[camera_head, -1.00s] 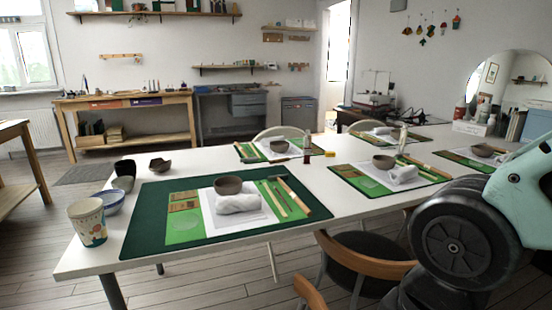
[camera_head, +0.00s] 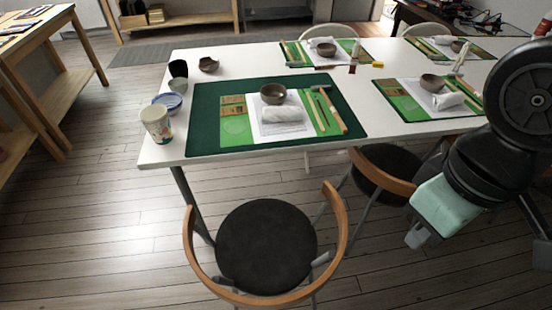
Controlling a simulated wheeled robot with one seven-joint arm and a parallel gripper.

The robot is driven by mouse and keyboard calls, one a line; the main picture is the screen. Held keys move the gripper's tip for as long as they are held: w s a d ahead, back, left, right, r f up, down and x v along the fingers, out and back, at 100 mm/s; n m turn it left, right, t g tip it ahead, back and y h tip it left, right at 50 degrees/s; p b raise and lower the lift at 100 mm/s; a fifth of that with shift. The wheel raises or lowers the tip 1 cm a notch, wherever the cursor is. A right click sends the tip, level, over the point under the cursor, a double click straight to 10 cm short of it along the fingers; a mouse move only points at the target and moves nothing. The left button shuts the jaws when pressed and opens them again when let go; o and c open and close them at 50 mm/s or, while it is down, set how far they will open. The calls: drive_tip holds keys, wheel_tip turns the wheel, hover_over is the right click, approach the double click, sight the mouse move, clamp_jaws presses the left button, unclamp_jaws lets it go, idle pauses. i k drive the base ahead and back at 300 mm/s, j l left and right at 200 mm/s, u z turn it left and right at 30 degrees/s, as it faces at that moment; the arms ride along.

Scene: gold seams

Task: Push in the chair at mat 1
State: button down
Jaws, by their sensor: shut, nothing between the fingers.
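A chair with a round black seat (camera_head: 266,245) and a curved wooden back and arm rail stands pulled out from the near side of the white table (camera_head: 160,150). Its open side faces the table, and bare floor shows between them. The large dark green mat (camera_head: 205,105) lies on the table straight ahead of this chair; no number is legible on it. My gripper (camera_head: 415,238) hangs at the right, below a mint-green part of my arm. It is shut and empty, to the right of the chair and apart from it.
A second black-seated chair (camera_head: 385,160) is tucked close to the table, between the pulled-out chair and my arm. A patterned cup (camera_head: 156,124) and a blue-white bowl (camera_head: 168,102) stand near the table's left corner. The floor (camera_head: 90,220) at left is clear.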

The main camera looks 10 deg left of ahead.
sight(264, 247)
drive_tip(key=k+j, duration=0.1)
drive_tip(key=j, duration=3)
drive_tip(key=j+z, duration=0.15)
drive_tip(key=z, duration=0.3)
drive_tip(key=j+z, duration=0.15)
drive_tip(key=z, duration=0.25)
drive_tip(key=j+z, duration=0.15)
drive_tip(key=z, duration=0.3)
drive_tip(key=k+j+z, duration=0.1)
drive_tip(key=z, duration=0.9)
